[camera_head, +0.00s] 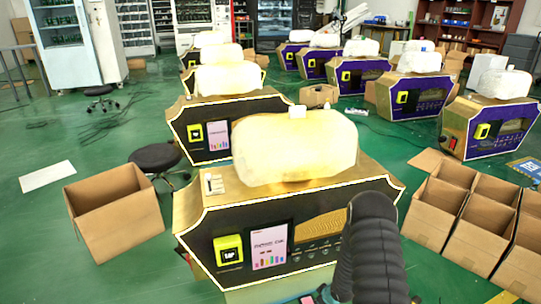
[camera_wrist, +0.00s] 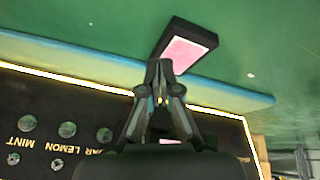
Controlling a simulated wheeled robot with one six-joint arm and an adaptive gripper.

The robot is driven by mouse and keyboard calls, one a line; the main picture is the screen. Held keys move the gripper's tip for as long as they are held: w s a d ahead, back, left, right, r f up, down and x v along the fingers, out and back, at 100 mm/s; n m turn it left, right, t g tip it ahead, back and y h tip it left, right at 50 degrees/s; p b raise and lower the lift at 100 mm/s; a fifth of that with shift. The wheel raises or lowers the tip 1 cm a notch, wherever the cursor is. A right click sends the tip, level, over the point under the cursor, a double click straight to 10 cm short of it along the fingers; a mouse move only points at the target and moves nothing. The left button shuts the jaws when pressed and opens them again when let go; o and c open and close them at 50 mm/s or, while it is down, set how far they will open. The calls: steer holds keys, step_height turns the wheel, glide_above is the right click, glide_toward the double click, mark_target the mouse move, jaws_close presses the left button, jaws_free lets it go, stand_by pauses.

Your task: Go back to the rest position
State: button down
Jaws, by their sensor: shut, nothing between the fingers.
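My gripper (camera_wrist: 160,70) shows in the wrist view with its fingertips together and nothing between them. It is in front of the black panel (camera_wrist: 70,110) of a perfume machine, whose lettering appears upside down. A dark block with a pink face (camera_wrist: 186,50) shows just beyond the fingertips; I cannot tell whether they touch. In the head view, my black arm stands before the nearest gold and black machine (camera_head: 215,272) and hides part of its right front. The gripper itself is not clear there.
An open cardboard box (camera_head: 115,225) stands left of the machine, near a black stool (camera_head: 155,157). More open boxes (camera_head: 437,213) stand at the right. Purple machines (camera_head: 495,130) line the back right.

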steer(key=shift+m+g+h, duration=0.7)
steer(key=s+d+r, duration=0.2)
steer(key=s, duration=0.1)
steer(key=shift+d+r, duration=0.3)
steer(key=s+d+r+m+g+h, duration=0.1)
steer(key=s+r, duration=0.2)
steer(key=r, duration=0.4)
steer(key=s+d+r+m+g+p, duration=0.1)
steer(key=s+r+m, duration=0.1)
steer(key=r, duration=0.5)
steer(key=s+r+m+g+h, duration=0.1)
steer(key=s+r, duration=0.2)
steer(key=r, duration=0.4)
steer(key=s+a+r+m+t+p, duration=0.1)
steer(key=s+r, duration=0.5)
steer(key=r, duration=0.6)
steer(key=s+a+r+m+t+p, duration=0.1)
steer(key=s+a+r+t, duration=0.1)
steer(key=s+a+r, duration=0.2)
steer(key=s+a+r+t+y+p, duration=0.1)
steer(key=s+r, duration=0.9)
steer(key=r, duration=1.1)
steer(key=shift+a+m+t, duration=0.4)
steer(key=shift+a+t, duration=0.4)
steer(key=shift+a, duration=0.15)
steer(key=shift+s+r, duration=0.1)
steer(key=shift+s, duration=0.05)
